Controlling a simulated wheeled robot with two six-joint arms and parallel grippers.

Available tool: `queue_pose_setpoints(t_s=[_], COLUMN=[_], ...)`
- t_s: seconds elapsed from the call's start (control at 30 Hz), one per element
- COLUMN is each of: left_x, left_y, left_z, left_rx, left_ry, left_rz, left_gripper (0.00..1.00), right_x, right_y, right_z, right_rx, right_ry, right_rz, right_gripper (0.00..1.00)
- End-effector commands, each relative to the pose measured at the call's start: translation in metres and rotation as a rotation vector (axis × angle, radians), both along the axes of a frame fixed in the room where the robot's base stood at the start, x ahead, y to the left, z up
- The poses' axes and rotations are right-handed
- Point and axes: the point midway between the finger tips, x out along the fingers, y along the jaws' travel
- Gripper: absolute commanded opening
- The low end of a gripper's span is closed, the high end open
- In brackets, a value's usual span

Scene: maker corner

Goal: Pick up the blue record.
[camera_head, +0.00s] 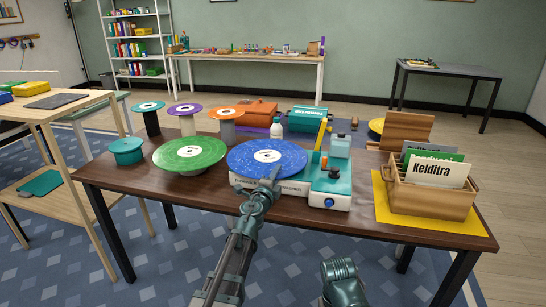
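The blue record (252,160), speckled with a white label, lies flat on a white and teal record player (318,194) at the front middle of the dark wooden table. My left gripper (269,183) reaches up to the record's near right edge and overlaps it in the picture. I cannot tell whether its fingers touch the record or are shut on its rim. A rounded part of my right arm (342,282) shows at the bottom, below the table edge; its fingers are not visible.
A green record (190,153) lies on a stand just left. Teal, purple and orange records on stands are behind it. A wooden crate (430,203) of record sleeves stands right on a yellow mat (455,226). A white bottle (276,128) stands behind the blue record.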

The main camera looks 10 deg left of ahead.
Motion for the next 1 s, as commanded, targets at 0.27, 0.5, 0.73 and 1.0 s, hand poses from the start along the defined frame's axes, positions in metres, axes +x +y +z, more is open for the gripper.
queue_pose_setpoints(t_s=[0.27,0.5,0.73,1.0], left_x=[0.0104,0.0103,0.0102,0.0101], left_y=[0.0037,0.0035,0.0034,0.0032], left_z=[-0.0004,-0.0004,-0.0004,-0.0005], left_rx=[0.000,0.000,0.000,0.000], left_ry=[0.000,0.000,0.000,0.000], left_rz=[-0.001,-0.001,-0.001,-0.001], left_gripper=[0.24,0.00,0.00,0.00], right_x=[0.0001,0.0000,0.0001,0.0001], right_y=[0.0001,0.0002,0.0001,0.0001], right_z=[-0.0003,-0.0003,-0.0004,-0.0004], right_rx=[0.000,0.000,0.000,0.000], right_ry=[0.000,0.000,0.000,0.000], right_rz=[0.000,0.000,0.000,0.000], right_gripper=[0.54,0.54,0.54,0.54])
